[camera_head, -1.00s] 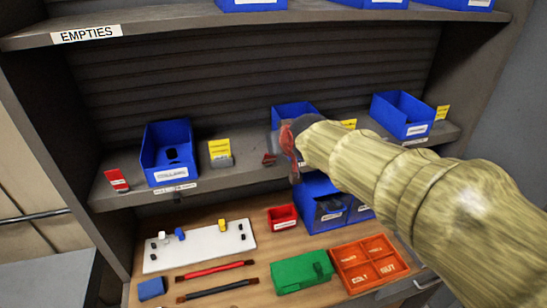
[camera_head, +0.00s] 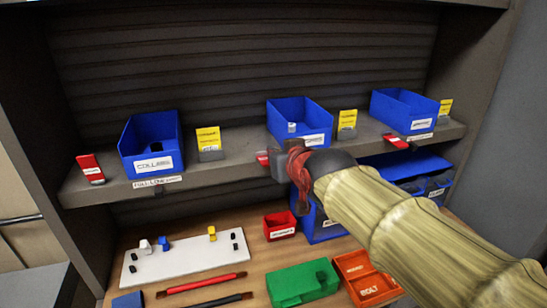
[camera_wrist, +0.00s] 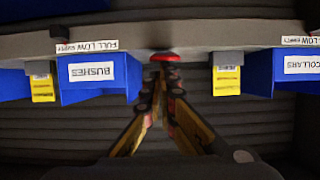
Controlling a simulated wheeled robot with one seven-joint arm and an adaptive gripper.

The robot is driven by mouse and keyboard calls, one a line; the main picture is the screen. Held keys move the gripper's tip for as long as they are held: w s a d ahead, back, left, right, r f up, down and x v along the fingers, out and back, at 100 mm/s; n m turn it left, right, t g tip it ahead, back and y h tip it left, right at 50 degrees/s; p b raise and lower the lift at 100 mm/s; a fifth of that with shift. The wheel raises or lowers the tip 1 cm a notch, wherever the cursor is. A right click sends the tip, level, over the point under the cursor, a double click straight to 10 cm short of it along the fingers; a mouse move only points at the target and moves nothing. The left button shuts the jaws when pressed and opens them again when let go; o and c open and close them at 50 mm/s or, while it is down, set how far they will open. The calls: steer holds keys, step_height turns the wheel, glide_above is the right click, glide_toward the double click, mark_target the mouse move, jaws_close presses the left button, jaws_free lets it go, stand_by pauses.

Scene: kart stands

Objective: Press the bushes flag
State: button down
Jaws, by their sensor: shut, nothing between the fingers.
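The bushes bin is a blue open box (camera_head: 300,115) in the middle of the shelf; its white label reads BUSHES in the wrist view (camera_wrist: 93,72). Just left of it in the head view is a small red flag (camera_head: 263,158), partly hidden by my gripper (camera_head: 290,168). In the wrist view the red flag (camera_wrist: 165,57) shows at the shelf edge, straight ahead of my fingertips (camera_wrist: 164,82). My gripper is shut and empty, in front of the shelf edge. I cannot tell whether the fingertips touch the flag.
Blue bins stand left (camera_head: 150,140) and right (camera_head: 403,108), with yellow cards and red flags (camera_head: 90,168) (camera_head: 396,142) beside them. Below, the worktop holds a white board (camera_head: 185,258), a green block (camera_head: 300,283) and an orange tray (camera_head: 365,280). A lower blue bin (camera_head: 320,225) sits under my gripper.

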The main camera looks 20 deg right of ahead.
steer(key=shift+w+r, duration=0.15)
steer(key=shift+w, duration=0.05)
steer(key=shift+w, duration=0.65)
steer(key=shift+w+r, duration=0.1)
steer(key=shift+r, duration=0.1)
steer(key=r+p, duration=0.2)
steer(key=r, duration=0.1)
steer(key=shift+w+r, duration=0.3)
steer(key=shift+w, duration=0.1)
steer(key=s+f+p, duration=0.1)
steer(key=s, duration=0.9)
steer(key=shift+f, duration=0.25)
